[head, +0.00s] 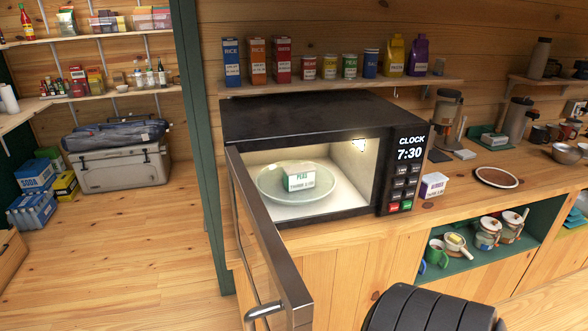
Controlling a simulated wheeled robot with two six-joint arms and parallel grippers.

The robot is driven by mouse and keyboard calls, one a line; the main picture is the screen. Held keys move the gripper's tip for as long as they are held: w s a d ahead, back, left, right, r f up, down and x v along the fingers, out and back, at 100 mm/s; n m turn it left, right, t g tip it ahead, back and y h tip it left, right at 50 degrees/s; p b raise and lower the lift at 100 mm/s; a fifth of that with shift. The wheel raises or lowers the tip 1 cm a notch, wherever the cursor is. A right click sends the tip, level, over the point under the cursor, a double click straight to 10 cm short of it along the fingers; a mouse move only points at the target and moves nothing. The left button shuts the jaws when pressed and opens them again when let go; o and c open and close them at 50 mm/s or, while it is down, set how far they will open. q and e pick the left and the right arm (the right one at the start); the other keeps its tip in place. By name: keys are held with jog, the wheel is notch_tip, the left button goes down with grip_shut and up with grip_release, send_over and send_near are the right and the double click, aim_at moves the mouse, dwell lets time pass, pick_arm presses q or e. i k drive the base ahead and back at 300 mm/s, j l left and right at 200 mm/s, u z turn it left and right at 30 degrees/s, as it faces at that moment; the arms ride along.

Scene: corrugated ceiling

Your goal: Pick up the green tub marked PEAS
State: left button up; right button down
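The green tub marked PEAS (300,177) sits on a pale round plate (270,194) inside the lit microwave (290,122). Its green top and a white label with green lettering face me. The microwave door (268,245) stands swung open toward me, on the left of the opening, with a metal handle at its lower end. The opening in front of the tub is clear. Neither of my grippers shows in the head view; only a dark, ribbed part, which seems to be mine, shows at the bottom right.
A small white tub with purple lettering (433,185) stands on the counter right of the microwave. A round plate (497,177) lies farther right. A shelf (340,86) of boxes, cans and bags runs above. A cubby below holds mugs and jars.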

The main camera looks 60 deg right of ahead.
aim_at(300, 175)
jog(key=l+z, duration=0.2)
jog(key=l, duration=0.45)
jog(key=l+z, duration=0.2)
jog(key=l, duration=0.45)
jog(key=i+l+z, duration=0.15)
jog(key=l, duration=0.5)
jog(key=k+l+u, duration=0.1)
jog(key=l, duration=0.4)
jog(key=k+l, duration=0.1)
jog(key=l, duration=0.4)
jog(key=l+u, duration=0.2)
jog(key=u, duration=0.2)
jog(key=l+u, duration=0.2)
jog(key=u, duration=0.15)
jog(key=i+l+z, duration=0.1)
jog(key=l+z, duration=0.35)
jog(key=j, duration=0.1)
